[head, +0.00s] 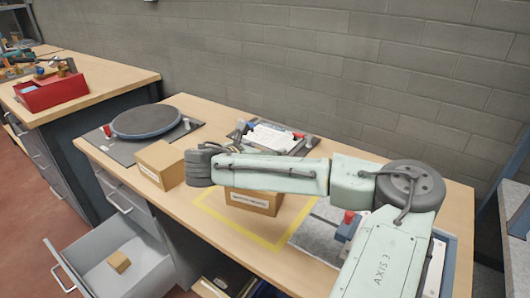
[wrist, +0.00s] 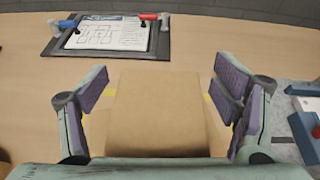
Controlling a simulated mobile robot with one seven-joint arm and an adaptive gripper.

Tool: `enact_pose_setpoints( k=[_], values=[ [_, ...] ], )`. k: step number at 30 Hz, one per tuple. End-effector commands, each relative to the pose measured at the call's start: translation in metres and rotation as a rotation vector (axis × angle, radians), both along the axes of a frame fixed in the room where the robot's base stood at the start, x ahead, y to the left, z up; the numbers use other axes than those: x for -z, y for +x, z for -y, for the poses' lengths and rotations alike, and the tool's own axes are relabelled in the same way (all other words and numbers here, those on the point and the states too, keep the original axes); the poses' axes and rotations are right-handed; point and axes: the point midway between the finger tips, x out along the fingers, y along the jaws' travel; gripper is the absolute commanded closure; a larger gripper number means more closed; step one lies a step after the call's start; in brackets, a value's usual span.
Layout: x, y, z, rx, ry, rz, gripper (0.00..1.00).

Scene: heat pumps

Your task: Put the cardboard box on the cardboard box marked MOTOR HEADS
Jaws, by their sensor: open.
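One cardboard box (head: 253,201) stands inside a yellow outline on the bench, with a printed label on its front; its top is hidden by my arm. Another labelled cardboard box (head: 162,166) stands to its left. Both labels are too small to read surely. In the wrist view, my gripper (wrist: 162,76) is open, with its fingers either side of a plain box top (wrist: 158,105). That box appears to be over the yellow outline. I cannot tell whether it is the outlined box itself or another on it, nor whether the fingers touch it. In the head view my arm hides the fingers.
A clipboard (head: 270,138) lies behind, a round dark turntable (head: 147,121) at the back left. A device with a red knob (head: 347,222) is on the right. An open drawer (head: 150,262) holds a small box (head: 119,262). A red bin (head: 52,92) is on the left bench.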

Motion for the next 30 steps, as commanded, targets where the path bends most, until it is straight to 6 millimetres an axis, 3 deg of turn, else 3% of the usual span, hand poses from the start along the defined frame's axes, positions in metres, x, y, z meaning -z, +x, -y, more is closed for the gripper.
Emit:
enact_pose_setpoints(
  k=[12, 19, 28, 30],
  values=[
    [-0.033, -0.068, -0.046, -0.003, -0.005, 0.005, 0.19],
    [-0.04, -0.081, -0.054, -0.001, -0.003, 0.001, 0.19],
    [-0.041, -0.083, -0.056, -0.002, 0.001, 0.0, 0.19],
    [-0.04, -0.083, -0.065, -0.022, 0.019, 0.004, 0.19]
  ],
)
